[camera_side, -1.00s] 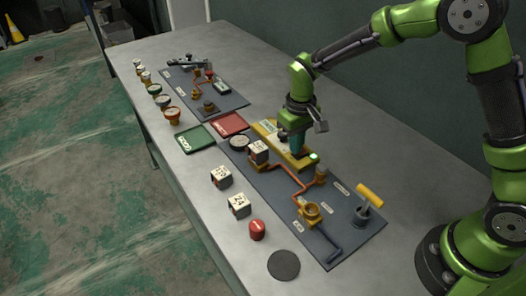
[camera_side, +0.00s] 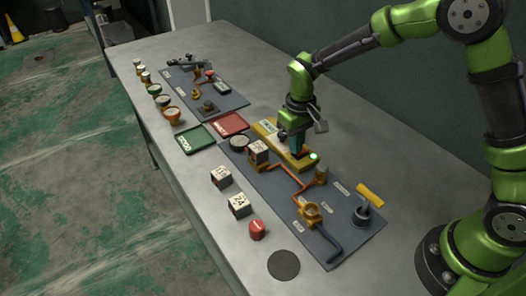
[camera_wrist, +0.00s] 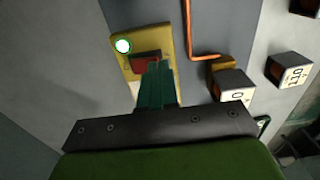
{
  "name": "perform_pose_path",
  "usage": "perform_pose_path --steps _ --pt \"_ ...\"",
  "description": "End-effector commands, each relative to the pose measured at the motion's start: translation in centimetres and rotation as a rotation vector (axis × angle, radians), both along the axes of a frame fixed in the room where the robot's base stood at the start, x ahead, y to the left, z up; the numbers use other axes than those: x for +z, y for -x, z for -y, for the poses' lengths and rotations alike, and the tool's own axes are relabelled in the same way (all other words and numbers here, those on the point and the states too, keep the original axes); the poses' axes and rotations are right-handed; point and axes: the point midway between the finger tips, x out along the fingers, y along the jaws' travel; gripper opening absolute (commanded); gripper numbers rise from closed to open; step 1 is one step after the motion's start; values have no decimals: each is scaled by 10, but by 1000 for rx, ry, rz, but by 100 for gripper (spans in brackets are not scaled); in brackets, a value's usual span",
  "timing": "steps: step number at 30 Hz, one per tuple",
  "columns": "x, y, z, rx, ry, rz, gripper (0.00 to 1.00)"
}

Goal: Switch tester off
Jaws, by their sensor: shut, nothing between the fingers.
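The tester is a yellow box (camera_side: 268,130) on the dark panel in the side view. It also shows in the wrist view (camera_wrist: 166,38). Its round lamp (camera_wrist: 123,46) glows green-white, and the lamp also shows in the side view (camera_side: 314,156). A dark red rocker switch (camera_wrist: 146,62) sits beside the lamp in the wrist view. My gripper (camera_side: 297,150) is shut and points down over the tester. In the wrist view its teal fingertips (camera_wrist: 156,68) are at the edge of the switch and hide part of it; I cannot tell whether they touch.
A block marked 0 (camera_wrist: 234,86) stands close to the tester, and a block marked 110 (camera_wrist: 289,69) lies further right. An orange pipe (camera_side: 287,173) runs along the panel. Green (camera_side: 184,142) and red (camera_side: 240,120) trays lie left of the tester. The table's front right is mostly clear.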

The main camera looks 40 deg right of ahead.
Motion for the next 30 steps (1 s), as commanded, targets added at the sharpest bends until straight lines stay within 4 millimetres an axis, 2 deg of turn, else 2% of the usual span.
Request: perform_pose_path --steps 30 --pt "-9 0 0 -1 0 0 0"
